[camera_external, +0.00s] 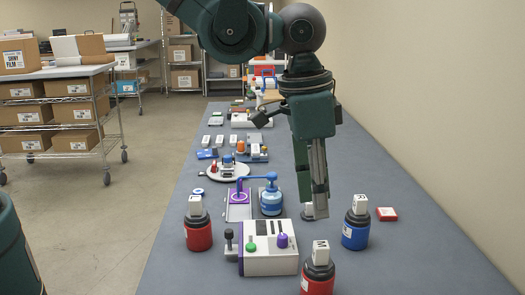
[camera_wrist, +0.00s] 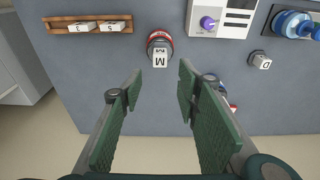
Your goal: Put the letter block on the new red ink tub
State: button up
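My gripper (camera_external: 318,207) points down over the right part of the table; in the wrist view its two green fingers (camera_wrist: 160,76) are wide apart with nothing between them. A white block marked M (camera_external: 320,252) tops a red tub (camera_external: 317,283) at the front; both show ahead of the fingertips in the wrist view, block (camera_wrist: 160,58) and tub (camera_wrist: 160,38). A block marked D (camera_wrist: 264,62) sits right of the fingers, partly behind my gripper outside. Another red tub (camera_external: 198,236) at left also carries a white block (camera_external: 195,205). I cannot tell which red tub is new.
A blue tub (camera_external: 355,234) topped by a white block stands right of my gripper, with a red box (camera_external: 386,214) beyond. A white machine (camera_external: 268,260) with a purple knob stands between the red tubs. A wooden rack (camera_wrist: 65,27) holds blocks 5 and 3.

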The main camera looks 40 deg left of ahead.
jog(key=w+a+r+n+t, duration=0.1)
jog(key=a+r, duration=0.4)
jog(key=a, duration=0.5)
jog(key=w+a+r+n+t, duration=0.15)
jog(key=a+r, duration=0.35)
jog(key=a, duration=0.6)
jog(key=w+a+r+n, duration=0.15)
jog(key=a+r, duration=0.35)
jog(key=a, duration=0.5)
jog(key=s+a+n+t, duration=0.1)
jog(key=s+a, duration=0.4)
jog(key=a, duration=0.4)
jog(key=s+a+n+t, duration=0.1)
jog(key=s+a, duration=0.4)
jog(key=a, duration=0.5)
jog(key=s+a+n+t+y, duration=0.1)
jog(key=s+a+n, duration=0.2)
jog(key=s+a, duration=0.3)
jog(key=a, duration=0.4)
jog(key=shift+r, duration=0.25)
